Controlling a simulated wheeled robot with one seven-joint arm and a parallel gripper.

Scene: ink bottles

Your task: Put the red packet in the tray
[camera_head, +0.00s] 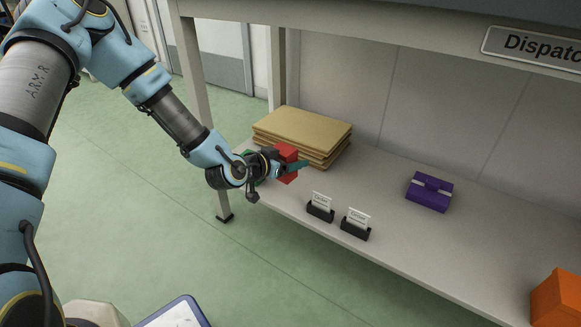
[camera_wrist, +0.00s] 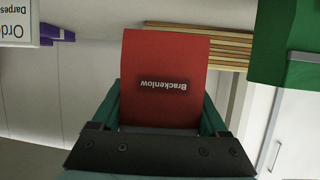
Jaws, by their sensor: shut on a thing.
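The red packet (camera_head: 286,152) is at the left end of the grey shelf, in front of the stack of tan folders. My gripper (camera_head: 290,167) is shut on it, with a teal finger across its near side. In the wrist view the packet (camera_wrist: 165,52) stands between the two teal fingers, its dark "Brackenlow" label upside down. I cannot tell whether the packet touches the shelf. A blue-rimmed tray (camera_head: 186,302) with a white inside shows at the bottom of the head view, mostly cut off.
The tan folders (camera_head: 303,130) lie close behind the packet. Two black card holders (camera_head: 320,212) (camera_head: 355,230) stand near the shelf's front edge. A purple packet (camera_head: 429,191) lies further right, and an orange box (camera_head: 556,298) is at the far right. The shelf top (camera_head: 218,18) overhangs.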

